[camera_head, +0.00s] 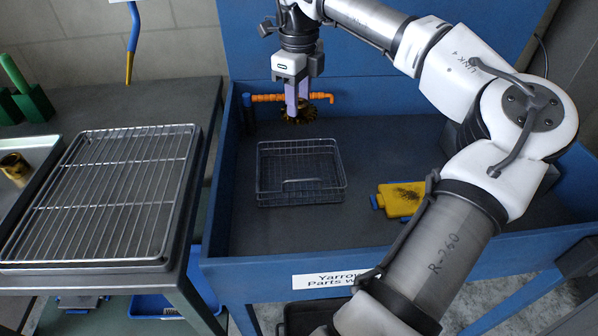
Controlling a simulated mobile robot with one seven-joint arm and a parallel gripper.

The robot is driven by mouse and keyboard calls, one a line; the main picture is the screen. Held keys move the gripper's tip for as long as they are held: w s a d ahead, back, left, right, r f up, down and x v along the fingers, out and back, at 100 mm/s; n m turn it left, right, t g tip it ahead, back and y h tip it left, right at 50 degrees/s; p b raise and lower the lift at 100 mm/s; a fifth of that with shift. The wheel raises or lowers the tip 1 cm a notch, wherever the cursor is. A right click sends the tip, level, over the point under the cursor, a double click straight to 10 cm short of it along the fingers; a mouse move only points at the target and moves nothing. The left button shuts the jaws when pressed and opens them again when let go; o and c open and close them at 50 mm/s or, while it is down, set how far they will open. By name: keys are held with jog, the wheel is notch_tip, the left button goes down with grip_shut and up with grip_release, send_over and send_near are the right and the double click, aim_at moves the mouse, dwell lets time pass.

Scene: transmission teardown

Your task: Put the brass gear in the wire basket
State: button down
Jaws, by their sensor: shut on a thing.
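The brass gear (297,114) is a dark golden toothed wheel, held upright or tilted at the tips of my gripper (297,105). My gripper points down with its pale fingers shut on the gear, partly hiding its middle. The wire basket (343,182) is a grey rectangular mesh basket standing on the floor of the blue parts washer. It looks empty. The gear is above and behind the basket in the picture; its exact height over the washer floor is hard to tell.
The blue washer (225,215) has raised walls and an orange nozzle pipe (265,98) behind the gear. A yellow brush-like block (400,199) lies right of the basket. A wire rack in a tray (105,195) sits on the left bench. My arm covers the right side.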

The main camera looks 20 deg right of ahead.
notch_tip(320, 180, down, 18)
jog(key=shift+f+p, duration=0.15)
jog(key=shift+p, duration=0.55)
jog(key=shift+f, duration=0.15)
jog(key=c, duration=0.9)
grip_release()
jog(key=shift+c, duration=0.2)
notch_tip(320, 180, up, 12)
jog(key=b, duration=0.1)
